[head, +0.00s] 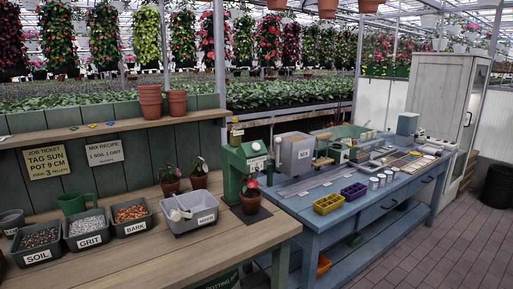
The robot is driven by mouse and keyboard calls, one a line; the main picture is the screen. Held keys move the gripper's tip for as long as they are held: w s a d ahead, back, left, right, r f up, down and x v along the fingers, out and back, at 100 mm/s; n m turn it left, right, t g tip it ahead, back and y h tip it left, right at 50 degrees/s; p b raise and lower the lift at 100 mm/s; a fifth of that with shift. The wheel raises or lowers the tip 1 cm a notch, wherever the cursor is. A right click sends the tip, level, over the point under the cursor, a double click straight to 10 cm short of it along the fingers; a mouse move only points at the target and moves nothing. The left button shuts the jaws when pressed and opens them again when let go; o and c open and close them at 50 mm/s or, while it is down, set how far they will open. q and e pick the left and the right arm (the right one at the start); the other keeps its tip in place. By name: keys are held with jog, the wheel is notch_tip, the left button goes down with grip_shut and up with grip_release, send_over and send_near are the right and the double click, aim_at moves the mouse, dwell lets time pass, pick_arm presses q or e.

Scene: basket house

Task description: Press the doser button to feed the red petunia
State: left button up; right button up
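A green machine (240,163), which looks like the doser, stands at the right end of the wooden bench (130,257). It has a white label on its front; its button is too small to make out. A brown pot with a small red-flowered plant (250,196) stands on a dark pad in front of the machine. It may be the red petunia. Two more potted plants stand to its left, one with reddish blooms (169,180) and one with a dark red flower (198,174). Neither of my grippers is in view.
Labelled bins of soil (36,258), grit (88,242) and bark (133,229) line the bench's left side. A grey tub with a white scoop (188,223) sits near the pots. A blue table (310,221) with trays stands to the right.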

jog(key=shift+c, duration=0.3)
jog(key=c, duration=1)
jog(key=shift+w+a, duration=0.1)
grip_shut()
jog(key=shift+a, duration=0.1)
